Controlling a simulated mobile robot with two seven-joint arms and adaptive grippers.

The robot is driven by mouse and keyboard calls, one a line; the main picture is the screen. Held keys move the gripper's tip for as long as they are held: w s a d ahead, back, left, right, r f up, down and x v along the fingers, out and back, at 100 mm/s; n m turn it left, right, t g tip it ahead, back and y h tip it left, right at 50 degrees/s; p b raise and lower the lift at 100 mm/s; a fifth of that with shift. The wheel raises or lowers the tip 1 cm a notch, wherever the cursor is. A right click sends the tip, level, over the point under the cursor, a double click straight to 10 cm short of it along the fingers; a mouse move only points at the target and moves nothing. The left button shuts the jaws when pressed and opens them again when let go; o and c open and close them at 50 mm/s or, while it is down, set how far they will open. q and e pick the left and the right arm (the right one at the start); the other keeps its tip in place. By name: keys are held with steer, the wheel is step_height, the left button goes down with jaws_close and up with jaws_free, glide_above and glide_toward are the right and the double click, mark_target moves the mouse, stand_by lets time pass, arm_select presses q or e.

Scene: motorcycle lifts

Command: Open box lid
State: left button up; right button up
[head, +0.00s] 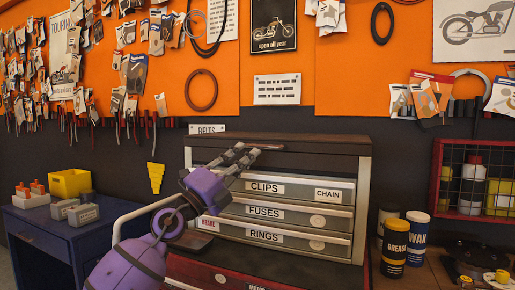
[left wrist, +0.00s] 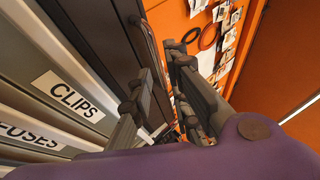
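The box (head: 361,200) is a grey tool chest with drawers labelled CLIPS, CHAIN, FUSES and RINGS. Its brown lid (head: 325,142) is down, above the top drawer. A grey bar handle (head: 268,147) shows on the lid's dark front; a curved handle also shows in the left wrist view (left wrist: 148,42). My purple left gripper (head: 248,155) is in front of the lid's front, left of its middle. My right gripper is not in view.
A blue cabinet (head: 50,235) with a yellow bin (head: 70,183) stands at left. Grease (head: 394,246) and wax (head: 415,240) cans stand right of the chest, near a red wire rack (head: 437,180). An orange pegboard (head: 350,85) rises behind.

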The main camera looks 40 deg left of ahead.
mark_target(258, 147)
arm_select(q)
steer(key=x, duration=0.4)
steer(key=shift+w, duration=0.2)
steer(key=shift+d, duration=0.1)
jaws_close()
steer(key=shift+f, duration=0.1)
